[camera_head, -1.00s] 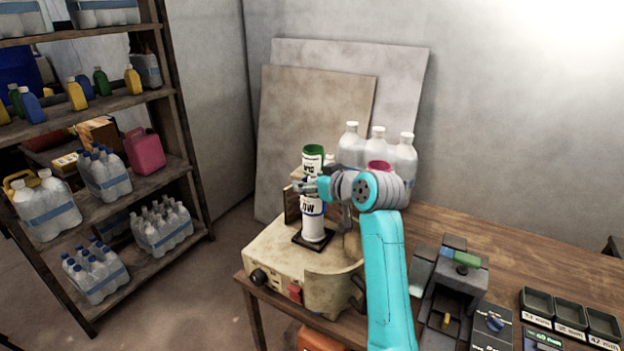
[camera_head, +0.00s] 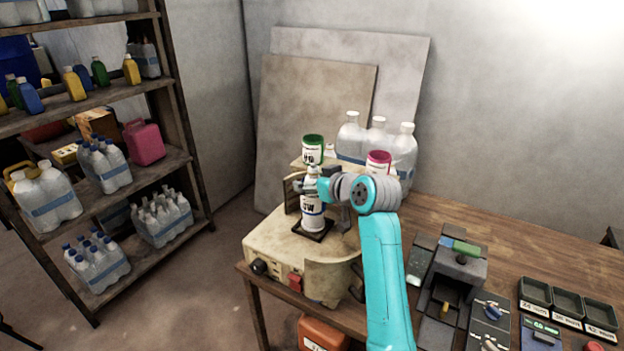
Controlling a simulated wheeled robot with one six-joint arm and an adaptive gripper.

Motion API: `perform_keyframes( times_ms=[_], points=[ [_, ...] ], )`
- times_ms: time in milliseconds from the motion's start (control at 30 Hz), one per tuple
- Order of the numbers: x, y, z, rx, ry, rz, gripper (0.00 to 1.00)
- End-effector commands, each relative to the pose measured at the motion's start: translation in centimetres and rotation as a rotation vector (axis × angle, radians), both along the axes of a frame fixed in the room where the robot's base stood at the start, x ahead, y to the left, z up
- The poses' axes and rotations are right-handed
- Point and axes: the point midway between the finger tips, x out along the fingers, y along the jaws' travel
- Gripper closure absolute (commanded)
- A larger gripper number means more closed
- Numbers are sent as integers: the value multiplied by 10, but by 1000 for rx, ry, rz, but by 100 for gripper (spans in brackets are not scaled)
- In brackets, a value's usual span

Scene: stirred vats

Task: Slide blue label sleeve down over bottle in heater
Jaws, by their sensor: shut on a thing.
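A white bottle (camera_head: 312,173) stands upright on a dark square plate on the beige heater (camera_head: 285,250). The label sleeve (camera_head: 313,212), white with dark lettering and a blue band, is around the bottle's body, close above the plate. The bottle's top stands out above the sleeve and my fingers. My gripper (camera_head: 306,186) reaches in from the right and is shut at the sleeve's upper edge; the fingers hide part of this edge. Exact contact is too small to make out.
A green-topped roll (camera_head: 313,150) and a pink-topped one (camera_head: 378,162) stand behind the heater. Clear bottles (camera_head: 377,140) stand at the table's back. Right are a dark device (camera_head: 455,280) and small trays (camera_head: 568,308). A shelf of bottles (camera_head: 110,190) stands left.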

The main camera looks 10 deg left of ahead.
Motion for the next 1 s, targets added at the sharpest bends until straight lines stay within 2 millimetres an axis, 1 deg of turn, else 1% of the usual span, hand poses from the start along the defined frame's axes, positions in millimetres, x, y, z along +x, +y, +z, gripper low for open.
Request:
perform_keyframes(
  times_ms=[167, 367, 400, 500, 833, 933, 1000],
  points=[
    [0, 0, -5, 1, -1, 0, 46],
    [0, 0, -5, 0, -1, 0, 46],
    [0, 0, -5, 0, -1, 0, 27],
    [0, 0, -5, 0, -1, 0, 6],
    [0, 0, -4, 0, -1, 0, 6],
    [0, 0, 2, 0, -1, 0, 6],
    [1, 0, 10, 0, -3, 0, 6]
  ],
)
